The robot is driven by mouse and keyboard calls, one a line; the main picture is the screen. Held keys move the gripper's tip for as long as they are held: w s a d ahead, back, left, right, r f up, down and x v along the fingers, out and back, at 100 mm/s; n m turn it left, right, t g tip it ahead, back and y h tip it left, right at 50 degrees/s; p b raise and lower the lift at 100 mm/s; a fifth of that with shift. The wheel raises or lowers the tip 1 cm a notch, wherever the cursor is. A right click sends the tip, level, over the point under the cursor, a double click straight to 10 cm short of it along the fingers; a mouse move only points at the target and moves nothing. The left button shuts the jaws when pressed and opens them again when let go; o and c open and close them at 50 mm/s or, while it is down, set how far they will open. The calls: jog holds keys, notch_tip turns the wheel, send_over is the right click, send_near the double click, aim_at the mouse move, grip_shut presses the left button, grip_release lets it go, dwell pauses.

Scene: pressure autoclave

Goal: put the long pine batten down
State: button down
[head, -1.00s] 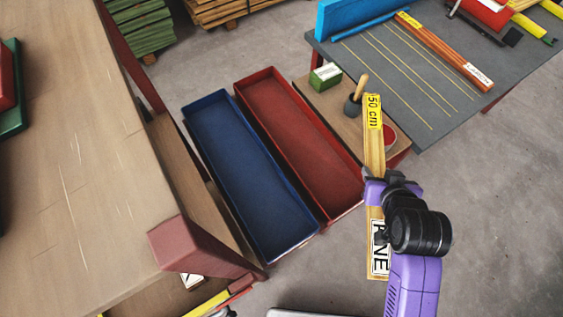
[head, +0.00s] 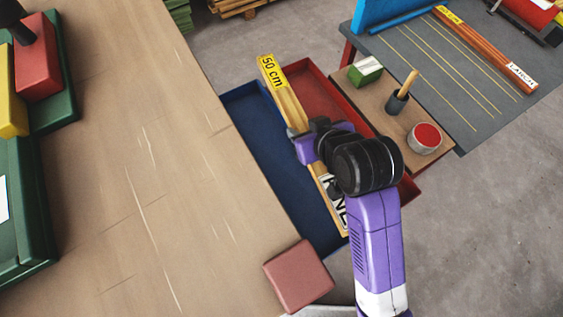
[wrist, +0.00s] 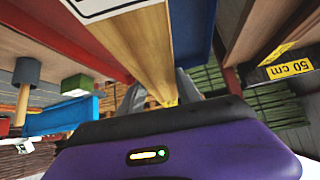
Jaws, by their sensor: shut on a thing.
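The long pine batten (head: 290,104) has a yellow "50 cm" label at its far end and a white label with partly hidden lettering at its near end. My gripper (head: 308,143) is shut on it near the middle. In the head view the batten lies across the line between the blue tray (head: 262,165) and the red tray (head: 345,88), and seems held above them; its exact height I cannot tell. In the wrist view the batten (wrist: 143,50) runs away from my gripper (wrist: 165,105), with the blue tray (wrist: 193,30) beside it.
A wooden bench top (head: 140,150) fills the left, with a reddish corner block (head: 298,275). A grey table (head: 450,80) stands beyond.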

jog(key=a+r+n+y, duration=0.1)
jog(key=a+r+n, duration=0.15)
jog(key=a, duration=0.25)
jog(key=shift+m+g, duration=0.3)
jog(key=shift+m, duration=0.15)
jog(key=f, duration=1.5)
jog(key=shift+s+a+p, duration=0.2)
jog(key=shift+s+p, duration=0.15)
jog(key=shift+f, duration=2.3)
jog(key=shift+f, duration=0.15)
jog(key=c, duration=0.8)
grip_release()
jog(key=shift+c, duration=0.2)
